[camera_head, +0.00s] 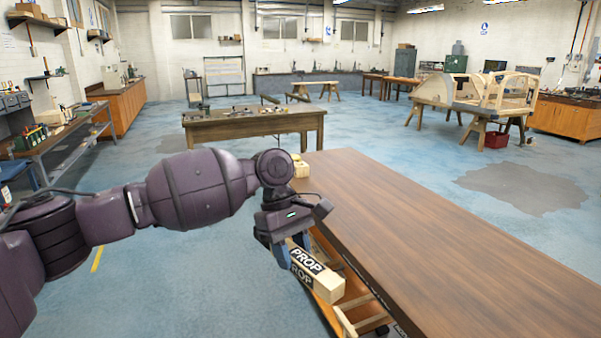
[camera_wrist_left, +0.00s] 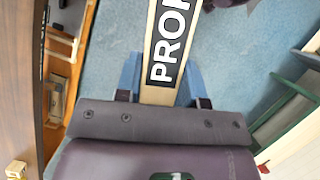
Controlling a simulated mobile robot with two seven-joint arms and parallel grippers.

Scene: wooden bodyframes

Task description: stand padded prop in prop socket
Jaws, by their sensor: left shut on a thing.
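The prop (camera_head: 328,286) is a pale wooden bar with black labels reading PROP. My left gripper (camera_head: 288,258) is shut on it, beside the left edge of the brown table. In the head view the prop slants down to the right from the fingers, its near end by the table's side. In the left wrist view the prop (camera_wrist_left: 166,45) runs up between the blue fingers of the left gripper (camera_wrist_left: 160,85). Its padded end cannot be made out. I cannot pick out the prop socket in either view. My right gripper is in neither view.
The long brown table (camera_head: 430,230) fills the right foreground, its top mostly bare. A small pale wooden block (camera_head: 301,170) sits at its far left corner. Wooden rails (camera_head: 368,318) show below its left edge. Blue floor lies open to the left.

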